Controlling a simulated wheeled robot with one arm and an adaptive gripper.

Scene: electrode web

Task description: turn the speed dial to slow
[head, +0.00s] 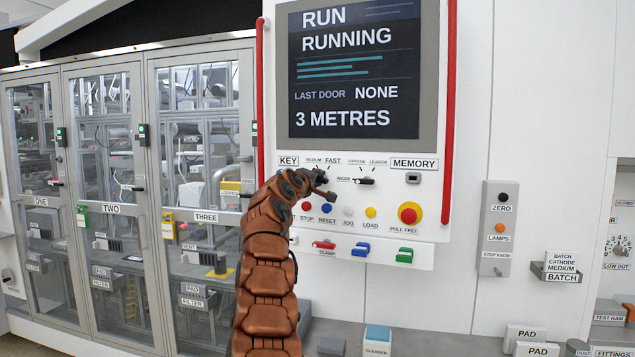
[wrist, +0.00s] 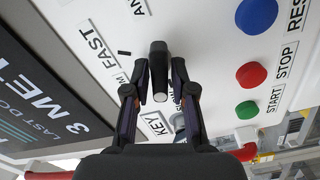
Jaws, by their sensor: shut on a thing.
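The speed dial (wrist: 158,68) is a small black lever-shaped knob on the white control panel. In the wrist view it stands between the two fingers of my gripper (wrist: 159,76), which are closed on its sides. The FAST label (wrist: 96,46) is beside it, and the MEDIUM label is partly covered by a finger. In the head view my gripper (head: 319,186) is at the panel below the MEDIUM and FAST labels and hides most of the dial. I cannot tell which mark the dial points to.
A mode dial (head: 366,181) sits right of my gripper. Below are coloured buttons, including blue RESET (head: 329,208) and yellow LOAD (head: 370,212), and a red emergency knob (head: 410,213). The screen (head: 362,70) above reads RUN RUNNING. Glass doors stand at left.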

